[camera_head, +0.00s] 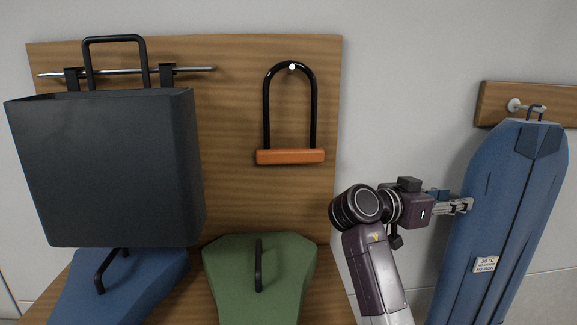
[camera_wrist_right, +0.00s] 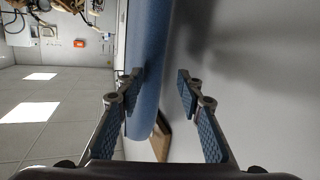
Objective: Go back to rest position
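My right gripper (camera_head: 464,206) is at the left edge of a blue ironing board (camera_head: 508,190), which hangs upright from a hook at the right. In the right wrist view my right gripper (camera_wrist_right: 160,80) has its two fingers apart. The blue board (camera_wrist_right: 148,50) passes beyond and partly between the fingertips, close to the left one. I cannot tell whether they touch it. My right arm reaches up from the bottom of the head view. My left gripper is not in view.
A dark bin (camera_head: 105,170) hangs from a rail on a wooden panel (camera_head: 235,115), beside a U-lock with an orange bar (camera_head: 290,157). Below are a green handled object (camera_head: 225,272) and a blue one (camera_head: 140,285). Bare wall lies between panel and board.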

